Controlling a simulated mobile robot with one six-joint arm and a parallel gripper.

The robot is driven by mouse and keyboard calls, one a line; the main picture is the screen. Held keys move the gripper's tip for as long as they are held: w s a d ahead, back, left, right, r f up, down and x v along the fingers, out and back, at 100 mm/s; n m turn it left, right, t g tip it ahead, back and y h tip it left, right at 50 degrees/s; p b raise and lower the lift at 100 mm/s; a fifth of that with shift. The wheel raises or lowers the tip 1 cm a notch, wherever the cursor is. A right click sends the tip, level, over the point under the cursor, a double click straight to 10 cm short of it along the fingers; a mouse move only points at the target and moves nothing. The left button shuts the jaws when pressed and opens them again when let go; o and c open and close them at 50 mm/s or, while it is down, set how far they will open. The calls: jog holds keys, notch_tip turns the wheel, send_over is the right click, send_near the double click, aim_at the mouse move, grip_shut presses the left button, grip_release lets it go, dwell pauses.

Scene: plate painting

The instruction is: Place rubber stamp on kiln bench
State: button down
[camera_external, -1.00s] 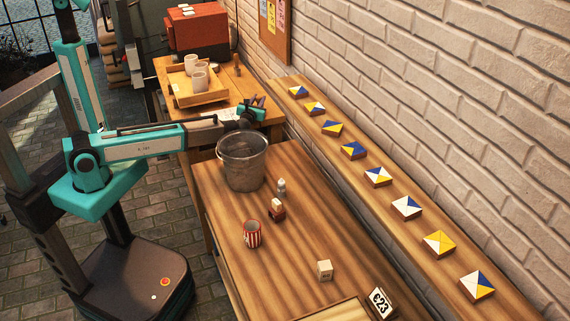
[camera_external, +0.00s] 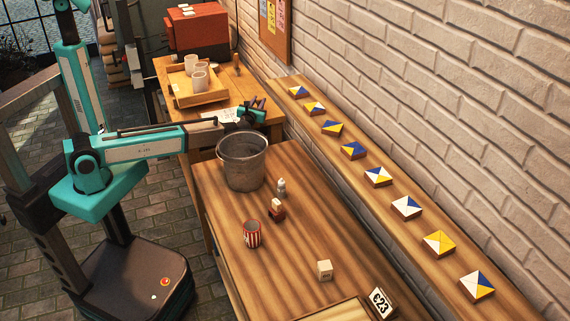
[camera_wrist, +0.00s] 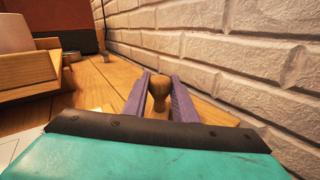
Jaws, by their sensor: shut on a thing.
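The rubber stamp (camera_wrist: 159,90) shows in the wrist view as a wooden, rounded handle between the two purple fingers of my gripper (camera_wrist: 160,82). My gripper is shut on it. In the external view my gripper (camera_external: 261,104) is over the near right corner of the kiln bench (camera_external: 226,82), the wooden bench at the back with the red kiln (camera_external: 196,32). The stamp cannot be made out in the external view. Its lower end is hidden, so I cannot tell whether it touches the bench.
A wooden tray (camera_external: 182,97) with several pale cups is on the kiln bench, left of my gripper. A grey bucket (camera_external: 242,165) stands on the front table, close by. The brick wall (camera_wrist: 235,50) and a shelf of painted tiles (camera_external: 330,112) are to the right.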

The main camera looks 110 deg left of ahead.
aim_at(258, 103)
jog(key=shift+f, duration=0.1)
jog(key=c, duration=1.4)
grip_release()
jog(key=shift+o, duration=0.2)
jog(key=shift+d, duration=0.15)
jog(key=shift+w+d+b, duration=0.2)
jog(key=shift+d+b, duration=0.05)
jog(key=shift+d, duration=0.95)
jog(key=shift+w+d+b, duration=0.2)
jog(key=shift+d+b, duration=0.05)
jog(key=shift+d, duration=0.95)
jog(key=shift+w+d+b, duration=0.2)
jog(key=shift+d+b, duration=0.05)
jog(key=shift+d, duration=0.95)
